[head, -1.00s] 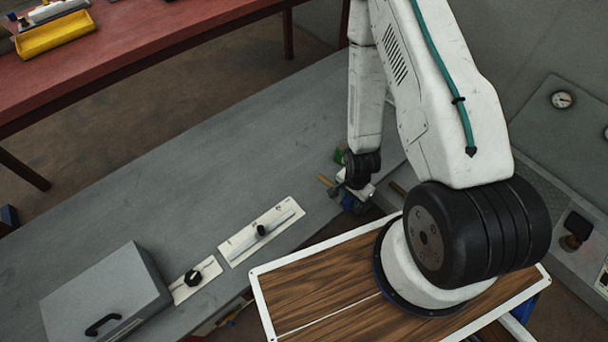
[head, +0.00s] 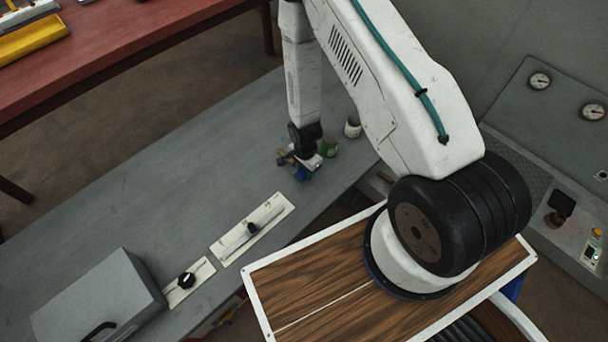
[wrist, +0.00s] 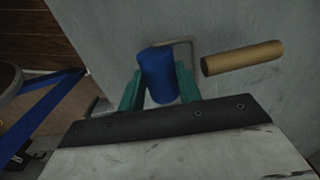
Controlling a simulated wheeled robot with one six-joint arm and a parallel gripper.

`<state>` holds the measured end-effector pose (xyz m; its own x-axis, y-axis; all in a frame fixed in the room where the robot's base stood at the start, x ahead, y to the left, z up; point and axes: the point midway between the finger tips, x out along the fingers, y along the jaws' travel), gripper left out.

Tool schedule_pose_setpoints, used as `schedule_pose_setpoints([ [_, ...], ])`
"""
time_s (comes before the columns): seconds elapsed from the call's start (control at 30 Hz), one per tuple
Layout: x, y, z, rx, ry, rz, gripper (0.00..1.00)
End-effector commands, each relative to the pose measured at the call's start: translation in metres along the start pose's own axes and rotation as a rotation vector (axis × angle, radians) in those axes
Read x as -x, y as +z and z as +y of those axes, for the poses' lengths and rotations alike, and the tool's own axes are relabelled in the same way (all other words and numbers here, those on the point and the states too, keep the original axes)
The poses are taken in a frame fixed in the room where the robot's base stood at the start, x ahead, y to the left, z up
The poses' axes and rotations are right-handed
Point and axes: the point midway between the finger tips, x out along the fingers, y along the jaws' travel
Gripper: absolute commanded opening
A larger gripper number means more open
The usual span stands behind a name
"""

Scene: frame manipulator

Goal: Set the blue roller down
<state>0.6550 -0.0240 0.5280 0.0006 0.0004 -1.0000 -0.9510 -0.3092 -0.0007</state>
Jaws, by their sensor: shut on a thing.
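The blue roller (wrist: 158,75) is between the two green fingers of my gripper (wrist: 160,85) in the wrist view. The fingers are shut on its sides. A thin wire frame and a tan wooden handle (wrist: 242,58) show to the right of the blue part. In the head view my gripper (head: 303,172) is low over the grey bench (head: 150,190), and a bit of the blue roller (head: 301,174) shows below it. I cannot tell whether the roller touches the bench.
A green can (head: 329,149) and a pale cup (head: 352,127) stand just right of my gripper. Plates with black knobs (head: 252,226) and a grey box (head: 98,298) lie along the bench's near side. The bench left of my gripper is clear.

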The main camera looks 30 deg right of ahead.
Motion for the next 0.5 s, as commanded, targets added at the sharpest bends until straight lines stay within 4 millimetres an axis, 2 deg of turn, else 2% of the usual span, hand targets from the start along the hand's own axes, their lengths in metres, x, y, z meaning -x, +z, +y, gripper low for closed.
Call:
schedule_pose_setpoints([
  [0.2, -0.032, 0.0, -0.001, 0.0, 0.003, -0.001, 0.09],
  [0.5, -0.036, 0.0, -0.001, 0.0, 0.001, 0.0, 0.09],
])
